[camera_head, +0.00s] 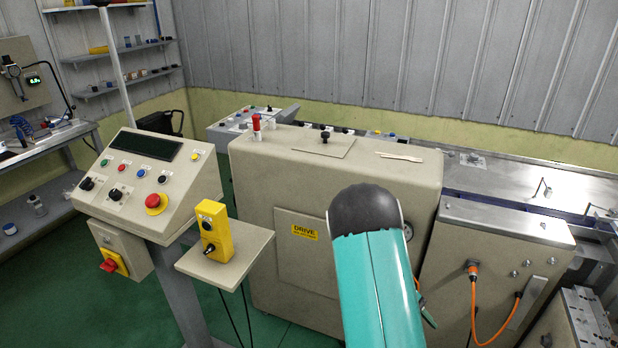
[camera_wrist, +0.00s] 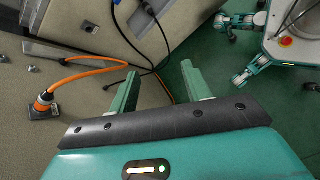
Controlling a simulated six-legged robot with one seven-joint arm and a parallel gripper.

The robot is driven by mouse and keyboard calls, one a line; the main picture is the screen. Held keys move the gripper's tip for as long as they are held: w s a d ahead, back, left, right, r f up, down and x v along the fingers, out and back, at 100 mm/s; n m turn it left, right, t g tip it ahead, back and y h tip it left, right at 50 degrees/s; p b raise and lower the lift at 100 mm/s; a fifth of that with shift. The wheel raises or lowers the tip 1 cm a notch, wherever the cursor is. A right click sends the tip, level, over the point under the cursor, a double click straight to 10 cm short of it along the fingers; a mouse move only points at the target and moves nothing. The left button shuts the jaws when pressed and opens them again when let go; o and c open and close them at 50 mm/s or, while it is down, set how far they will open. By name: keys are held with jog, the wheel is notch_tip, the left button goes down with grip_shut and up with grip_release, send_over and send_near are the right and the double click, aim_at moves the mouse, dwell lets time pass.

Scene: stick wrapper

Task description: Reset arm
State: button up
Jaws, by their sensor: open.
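My gripper (camera_wrist: 160,90) shows in the wrist view with its two green fingers spread apart and nothing between them. It hangs over the green floor beside the beige machine housing (camera_wrist: 40,75). In the head view my teal arm with its black joint rises at the lower middle, in front of the beige drive cabinet (camera_head: 265,185). The arm hides most of the gripper there; only a small green part shows at its right edge.
An orange cable (camera_head: 476,315) runs from the right-hand housing; its plug (camera_wrist: 42,107) is left of my fingers. A control console (camera_head: 140,175) and a side shelf with a yellow switch box (camera_head: 215,232) stand left. Green floor (camera_head: 60,285) is open at far left.

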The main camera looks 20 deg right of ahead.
jog(key=w+a+r+m+t+y, duration=0.3)
jog(key=a+r+t, duration=0.3)
jog(key=a+r, duration=1.2)
jog(key=s+a+r+t+y, duration=0.3)
jog(key=s+a+r+t, duration=0.3)
jog(key=s+a+r, duration=0.4)
notch_tip(320, 180, up, 6)
jog(key=a, duration=0.2)
jog(key=shift+a+f+t+y, duration=0.25)
jog(key=shift+a+t+y, duration=0.05)
